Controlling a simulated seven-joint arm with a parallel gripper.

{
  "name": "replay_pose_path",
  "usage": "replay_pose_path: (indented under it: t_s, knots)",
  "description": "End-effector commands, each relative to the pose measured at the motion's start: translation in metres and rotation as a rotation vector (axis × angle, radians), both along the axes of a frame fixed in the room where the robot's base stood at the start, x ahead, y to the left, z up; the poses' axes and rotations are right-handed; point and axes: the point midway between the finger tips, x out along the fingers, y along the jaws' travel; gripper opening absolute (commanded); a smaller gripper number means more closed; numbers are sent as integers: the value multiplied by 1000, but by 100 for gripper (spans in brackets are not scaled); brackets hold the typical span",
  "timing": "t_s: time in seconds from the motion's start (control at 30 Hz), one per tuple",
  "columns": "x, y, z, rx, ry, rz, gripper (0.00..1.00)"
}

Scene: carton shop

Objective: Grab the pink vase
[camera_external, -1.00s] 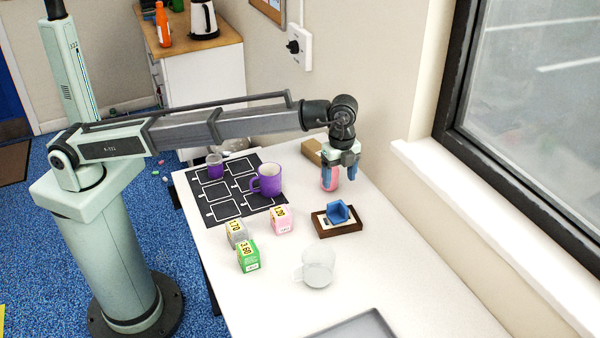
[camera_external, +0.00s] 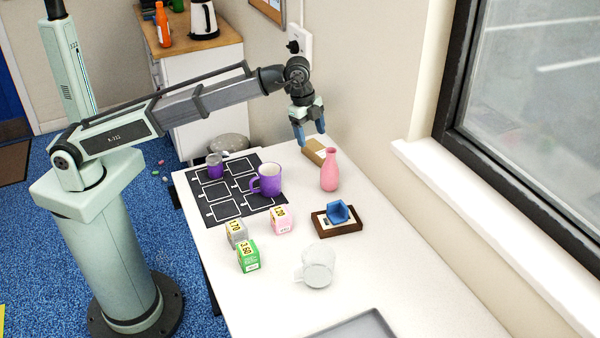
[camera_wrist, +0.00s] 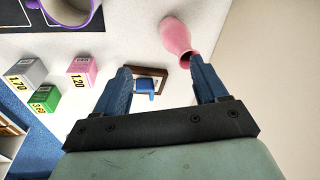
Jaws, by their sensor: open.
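The pink vase (camera_external: 330,171) stands upright on the white table near the wall side, in front of a small cardboard-coloured block. It also shows in the wrist view (camera_wrist: 176,38), at the top and just left of the right finger's tip. My gripper (camera_external: 310,137) is open and empty, up and to the left of the vase in the external view, pointing down. In the wrist view its two blue fingers (camera_wrist: 160,78) are spread wide, with nothing held between them. The vase is apart from the fingers.
A brown block (camera_external: 314,152) lies behind the vase. A purple mug (camera_external: 267,181) stands on the black mat (camera_external: 223,208). A blue piece on a brown-framed stand (camera_external: 318,229), price-marked cubes (camera_external: 281,220) and a clear cup (camera_external: 318,270) stand nearer. The wall and window sill are to the right.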

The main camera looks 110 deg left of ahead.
Motion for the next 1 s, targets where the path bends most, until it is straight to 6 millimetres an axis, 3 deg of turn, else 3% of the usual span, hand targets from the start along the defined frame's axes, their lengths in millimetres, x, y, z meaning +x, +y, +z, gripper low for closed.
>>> replay_pose_path:
  t_s: [0.03,0.3,0.63,0.83,1.0]
  knots:
    - [-13,0,-1,4,-30,44,72]
    - [-22,-1,0,-18,-201,341,72]
    - [0,8,11,-135,-396,754,72]
    - [2,9,9,-167,-409,842,72]
    - [12,13,-8,-170,-408,849,72]
